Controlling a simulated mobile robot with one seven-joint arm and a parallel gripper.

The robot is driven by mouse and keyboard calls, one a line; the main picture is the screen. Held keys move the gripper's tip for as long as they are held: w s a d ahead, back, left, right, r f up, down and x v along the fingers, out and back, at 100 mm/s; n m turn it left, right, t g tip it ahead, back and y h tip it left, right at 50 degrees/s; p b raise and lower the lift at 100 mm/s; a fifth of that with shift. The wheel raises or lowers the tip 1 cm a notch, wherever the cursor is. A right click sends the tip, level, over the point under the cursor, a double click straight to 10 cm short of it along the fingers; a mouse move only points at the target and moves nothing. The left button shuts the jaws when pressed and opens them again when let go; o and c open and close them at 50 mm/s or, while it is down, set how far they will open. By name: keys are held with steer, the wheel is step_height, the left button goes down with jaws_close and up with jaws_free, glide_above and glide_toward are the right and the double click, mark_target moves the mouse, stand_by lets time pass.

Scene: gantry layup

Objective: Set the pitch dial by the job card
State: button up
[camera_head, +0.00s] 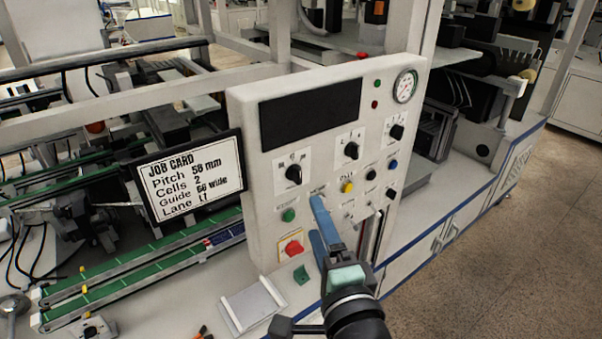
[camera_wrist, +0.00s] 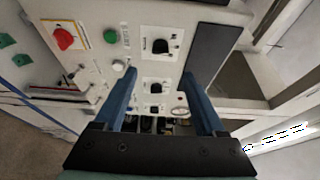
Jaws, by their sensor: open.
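The job card (camera_head: 192,173) stands left of the control panel (camera_head: 243,130) and reads Pitch 58 mm, Cells 2, Guide 66 wide, Lane L1. Three black dials on white plates run across the panel: a left one (camera_head: 293,174), a middle one (camera_head: 350,152) and a right one (camera_head: 396,132). Their small labels are too blurred to tell which is pitch. My gripper (camera_head: 316,216) is open and empty in front of the panel's lower part, apart from the dials. In the wrist view, dials (camera_wrist: 160,46) show ahead of and between its blue fingers (camera_wrist: 160,82).
A red knob (camera_head: 293,248) and green button (camera_head: 288,215) sit low on the panel's left. Yellow (camera_head: 347,187) and blue (camera_head: 393,164) buttons lie right of my gripper. A gauge (camera_head: 405,86) is at top right. A pale tray (camera_head: 252,305) lies below; green rails run left.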

mark_target(299, 179)
steer(key=p+x, duration=0.2)
steer(key=x, duration=0.9)
steer(key=shift+r, duration=0.1)
jaws_close()
